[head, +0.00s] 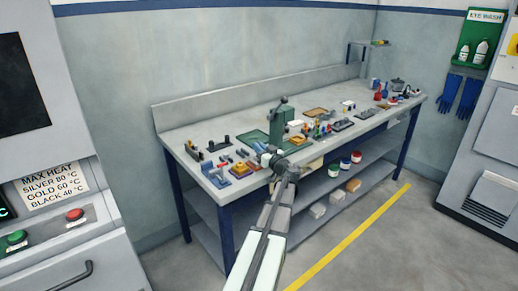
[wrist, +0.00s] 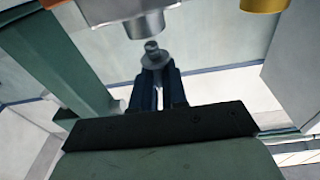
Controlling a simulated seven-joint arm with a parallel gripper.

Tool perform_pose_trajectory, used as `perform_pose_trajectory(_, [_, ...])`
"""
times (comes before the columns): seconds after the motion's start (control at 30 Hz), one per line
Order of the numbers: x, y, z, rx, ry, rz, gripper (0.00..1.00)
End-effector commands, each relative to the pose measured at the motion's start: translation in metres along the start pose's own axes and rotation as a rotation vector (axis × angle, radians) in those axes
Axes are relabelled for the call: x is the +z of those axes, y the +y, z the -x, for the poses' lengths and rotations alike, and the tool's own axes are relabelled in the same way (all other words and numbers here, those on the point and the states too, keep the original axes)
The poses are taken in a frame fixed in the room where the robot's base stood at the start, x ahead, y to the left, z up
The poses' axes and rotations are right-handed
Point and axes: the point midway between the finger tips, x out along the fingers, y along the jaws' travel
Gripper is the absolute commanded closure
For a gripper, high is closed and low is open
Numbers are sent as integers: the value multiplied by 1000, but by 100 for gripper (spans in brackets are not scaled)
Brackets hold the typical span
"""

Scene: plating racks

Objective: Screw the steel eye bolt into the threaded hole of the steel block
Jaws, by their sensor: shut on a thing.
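My gripper (wrist: 158,88) is shut on a small grey steel piece (wrist: 152,58) with a round collar and a short stub, held at the dark blue fingertips. It looks like the eye bolt; its eye is not visible and may be hidden between the fingers. A shiny steel cylinder (wrist: 148,24) is just beyond the stub in the wrist view, with a small gap seeming to show between them. I cannot make out the steel block or its threaded hole for sure. In the head view my gripper (head: 270,161) is small, at the bench's front edge, and its load cannot be seen.
A green press (head: 281,118) stands on the workbench (head: 245,115) just behind my gripper. A green upright (wrist: 65,58) is close on the left in the wrist view, and a gold cylinder (wrist: 264,4) is at upper right. Several small tools and blocks crowd the bench on both sides.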

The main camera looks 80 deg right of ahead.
Motion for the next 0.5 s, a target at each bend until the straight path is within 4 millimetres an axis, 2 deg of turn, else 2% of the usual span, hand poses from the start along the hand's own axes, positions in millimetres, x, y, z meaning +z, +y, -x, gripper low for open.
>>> perform_pose_trajectory(0.5, [5, 0, 0, 0, 0, -1, 100])
